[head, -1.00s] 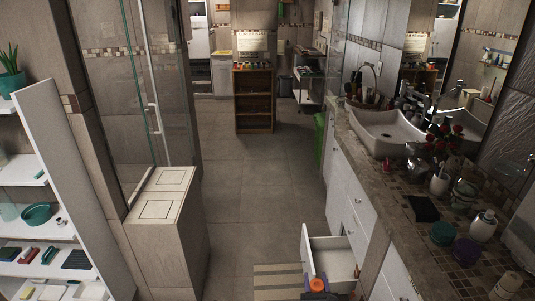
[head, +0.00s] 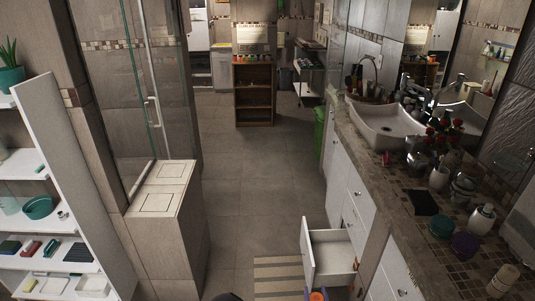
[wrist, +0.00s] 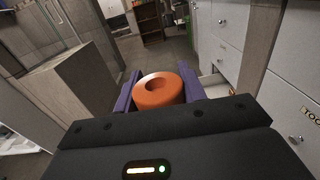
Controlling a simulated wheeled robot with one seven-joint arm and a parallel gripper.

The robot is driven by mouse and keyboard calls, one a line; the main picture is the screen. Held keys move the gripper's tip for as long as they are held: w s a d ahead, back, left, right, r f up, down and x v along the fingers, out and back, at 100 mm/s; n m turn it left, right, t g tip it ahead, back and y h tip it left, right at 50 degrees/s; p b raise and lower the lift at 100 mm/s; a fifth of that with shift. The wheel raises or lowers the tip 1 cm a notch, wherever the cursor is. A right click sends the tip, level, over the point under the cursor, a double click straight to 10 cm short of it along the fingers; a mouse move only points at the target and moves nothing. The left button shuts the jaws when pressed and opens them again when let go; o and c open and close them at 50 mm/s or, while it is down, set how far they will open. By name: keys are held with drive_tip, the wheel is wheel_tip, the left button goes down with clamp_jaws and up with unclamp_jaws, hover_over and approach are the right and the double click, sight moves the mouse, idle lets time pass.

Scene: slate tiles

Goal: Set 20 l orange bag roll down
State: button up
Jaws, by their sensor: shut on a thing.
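The orange bag roll (wrist: 158,91) is a thick orange ring-ended roll with a dark hole, seen in the wrist view. My gripper (wrist: 159,88) is shut on it, with one purple finger on each side. In the head view a small part of the orange roll (head: 317,296) shows at the bottom edge, in front of an open drawer (head: 332,238). Most of the roll and my gripper are cut off there by the frame.
The open white drawer juts from the vanity on the right. The counter (head: 402,184) carries a basin (head: 383,124), a cup and bottles. A striped mat (head: 278,272) lies on the floor. A shelf unit (head: 60,190) stands at the left. The tiled floor (head: 255,190) ahead is clear.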

drive_tip(key=shift+r, duration=0.1)
idle(0.8)
wheel_tip(320, 180, up, 17)
drive_tip(key=p, duration=1.7)
